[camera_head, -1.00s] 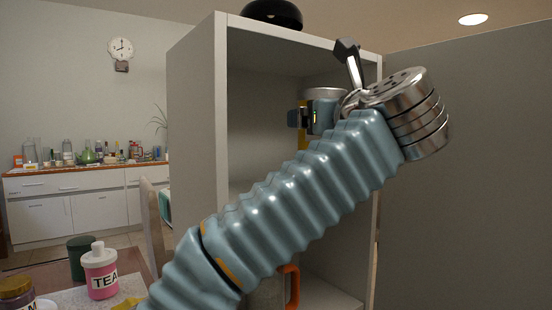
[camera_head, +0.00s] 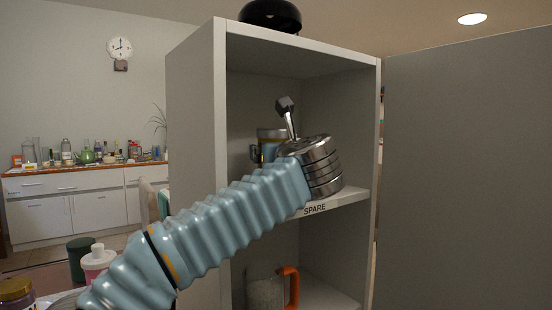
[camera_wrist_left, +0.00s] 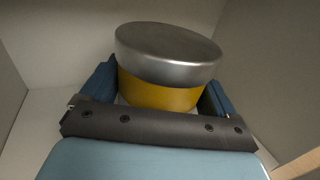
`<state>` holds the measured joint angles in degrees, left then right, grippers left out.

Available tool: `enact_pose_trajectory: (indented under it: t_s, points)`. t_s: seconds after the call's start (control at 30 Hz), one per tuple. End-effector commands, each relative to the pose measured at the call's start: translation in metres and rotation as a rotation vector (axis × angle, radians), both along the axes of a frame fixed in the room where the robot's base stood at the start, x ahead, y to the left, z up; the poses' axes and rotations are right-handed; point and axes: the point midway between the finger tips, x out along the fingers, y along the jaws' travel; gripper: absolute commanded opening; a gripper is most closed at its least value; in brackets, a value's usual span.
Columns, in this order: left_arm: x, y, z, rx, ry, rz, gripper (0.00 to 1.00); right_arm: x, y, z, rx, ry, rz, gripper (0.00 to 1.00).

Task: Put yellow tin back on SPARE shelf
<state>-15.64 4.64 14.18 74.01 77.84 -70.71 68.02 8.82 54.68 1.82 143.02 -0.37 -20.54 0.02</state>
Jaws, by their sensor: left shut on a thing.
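The yellow tin (camera_wrist_left: 165,95) has a silver lid and sits between the two blue fingers of my left gripper (camera_wrist_left: 160,103) in the wrist view. The gripper is shut on it. In the head view the tin's lid (camera_head: 272,133) and part of the gripper (camera_head: 262,152) show inside the cabinet, above the board labelled SPARE (camera_head: 315,209). My wrist and forearm hide most of them. I cannot tell whether the tin's base touches the board. My right gripper is not in view.
The cabinet's left side wall (camera_head: 195,150) stands close to my forearm. A glass jug with an orange handle (camera_head: 291,287) is on the shelf below. A black bowl-like object (camera_head: 271,15) is on top. A grey panel (camera_head: 465,180) stands at the right.

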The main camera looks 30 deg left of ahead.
Motion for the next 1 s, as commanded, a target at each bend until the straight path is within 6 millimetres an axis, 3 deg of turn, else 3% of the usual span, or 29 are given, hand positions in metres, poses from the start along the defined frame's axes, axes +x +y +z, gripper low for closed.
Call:
enact_pose_trajectory:
  t_s: [0.13, 0.5, 0.53, 0.6, 0.9, 1.0]
  points:
    - [0.001, 0.004, -0.011, 0.001, -0.001, 0.001, 0.46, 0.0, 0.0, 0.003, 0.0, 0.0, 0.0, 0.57]
    - [0.001, 0.004, -0.017, -0.001, -0.002, 0.0, 0.46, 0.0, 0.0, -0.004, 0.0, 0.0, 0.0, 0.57]
    - [0.001, 0.004, -0.017, -0.001, -0.001, 0.0, 0.92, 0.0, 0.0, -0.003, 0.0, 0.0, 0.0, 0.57]
    - [0.001, 0.004, -0.016, -0.001, -0.001, 0.0, 1.0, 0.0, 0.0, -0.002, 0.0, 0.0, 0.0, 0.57]
    - [0.001, 0.004, -0.009, -0.001, -0.001, 0.0, 1.0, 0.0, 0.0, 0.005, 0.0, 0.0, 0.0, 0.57]
    - [-0.009, -0.008, -0.014, -0.001, -0.003, -0.003, 1.0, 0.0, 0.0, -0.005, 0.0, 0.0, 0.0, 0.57]
